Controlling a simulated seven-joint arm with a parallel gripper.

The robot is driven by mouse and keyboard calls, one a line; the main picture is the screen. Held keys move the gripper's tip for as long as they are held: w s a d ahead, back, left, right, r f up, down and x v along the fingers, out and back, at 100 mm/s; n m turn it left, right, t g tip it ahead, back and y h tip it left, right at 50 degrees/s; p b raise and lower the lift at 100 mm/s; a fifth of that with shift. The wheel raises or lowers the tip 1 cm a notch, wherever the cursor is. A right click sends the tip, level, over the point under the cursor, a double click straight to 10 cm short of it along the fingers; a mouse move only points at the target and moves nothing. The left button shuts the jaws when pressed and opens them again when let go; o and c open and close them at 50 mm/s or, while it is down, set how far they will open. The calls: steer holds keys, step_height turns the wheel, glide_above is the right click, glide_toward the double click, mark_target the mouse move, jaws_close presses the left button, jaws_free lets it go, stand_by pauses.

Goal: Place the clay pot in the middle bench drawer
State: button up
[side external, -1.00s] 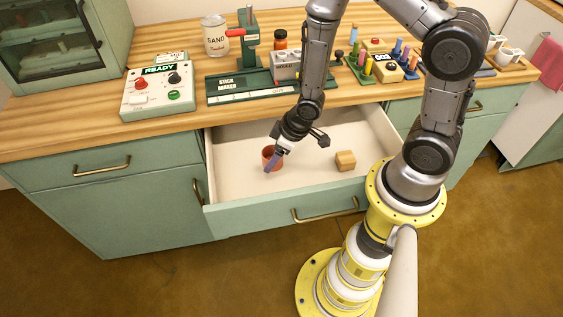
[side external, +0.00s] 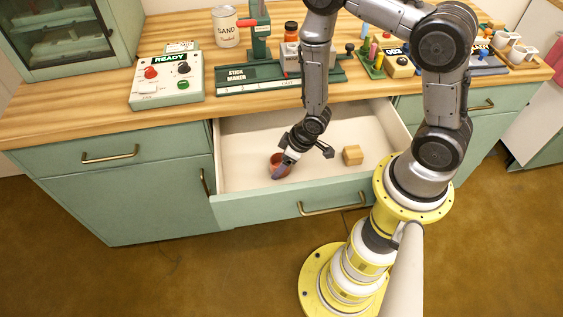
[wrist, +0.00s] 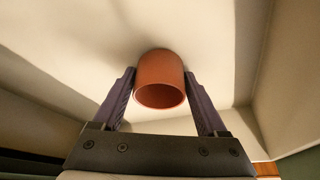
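The clay pot (side external: 275,159) is a small reddish-brown cup inside the open middle bench drawer (side external: 240,150), left of centre near the front panel. In the wrist view the pot (wrist: 160,72) sits between my two purple fingers, its open rim facing the camera. My gripper (side external: 281,168) reaches down into the drawer, and in the wrist view (wrist: 160,82) its fingertips press close on both sides of the pot, so it looks shut on it. The pot is low over the drawer floor; I cannot tell whether it touches.
A wooden block (side external: 352,155) lies in the drawer to the right of the pot. The drawer's front panel (side external: 255,209) stands close before my gripper. The counter above holds a control box (side external: 167,82), a stick maker (side external: 262,76) and a sand can (side external: 226,28).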

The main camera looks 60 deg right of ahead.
steer(key=o, duration=0.3)
steer(key=s+d+r+m+t+h, duration=0.1)
steer(key=s+d+r, duration=0.15)
steer(key=r, duration=1.05)
steer(key=s+d+r+m+h, duration=0.1)
steer(key=s+d+r, duration=0.15)
steer(key=r, duration=1.15)
steer(key=s+a+r+m, duration=0.1)
steer(key=s+a+r, duration=0.2)
steer(key=s+r, duration=0.7)
steer(key=shift+s+r+y, duration=0.15)
steer(key=shift+s+y, duration=0.25)
steer(key=shift+s, duration=0.45)
